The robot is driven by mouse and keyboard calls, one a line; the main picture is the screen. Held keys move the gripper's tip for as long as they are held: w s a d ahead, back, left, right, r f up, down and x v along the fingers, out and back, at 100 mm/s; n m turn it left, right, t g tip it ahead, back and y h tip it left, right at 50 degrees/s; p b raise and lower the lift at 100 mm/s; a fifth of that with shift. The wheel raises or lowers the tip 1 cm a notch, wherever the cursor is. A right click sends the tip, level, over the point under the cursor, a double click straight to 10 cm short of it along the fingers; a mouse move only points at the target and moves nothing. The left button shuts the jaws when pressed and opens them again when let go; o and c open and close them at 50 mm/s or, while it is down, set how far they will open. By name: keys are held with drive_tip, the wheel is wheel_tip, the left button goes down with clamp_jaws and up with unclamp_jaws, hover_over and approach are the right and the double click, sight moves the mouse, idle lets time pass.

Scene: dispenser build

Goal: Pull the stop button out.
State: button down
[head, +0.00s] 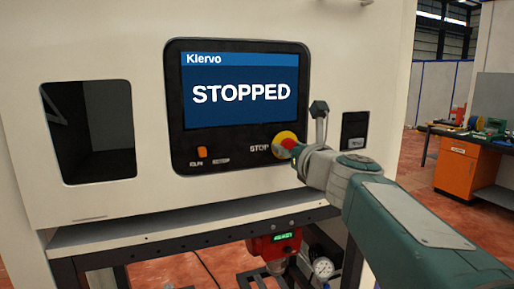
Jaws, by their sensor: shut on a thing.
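The stop button (281,152) is red with a yellow ring, at the lower right of the black control panel (220,158), beside the printed word STOP. Only part of the red cap shows; my gripper covers the rest. My gripper (295,150) is at the button from the right, shut on its red cap. The fingertips are small in this view and partly hidden by the wrist. The screen (241,93) above reads "Klervo" and "STOPPED" on blue.
An orange switch (202,152) sits at the panel's lower left. A dark window (88,132) is to the left, and a black box (355,131) is right of my gripper. Below the shelf (150,234) hang a red device (272,246) and a gauge (323,268).

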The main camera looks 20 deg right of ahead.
drive_tip(key=shift+s+f, duration=0.1)
drive_tip(key=shift+s, duration=0.3)
drive_tip(key=shift+c, duration=0.8)
unclamp_jaws()
drive_tip(key=s, duration=1.2)
drive_tip(key=shift+d, duration=0.4)
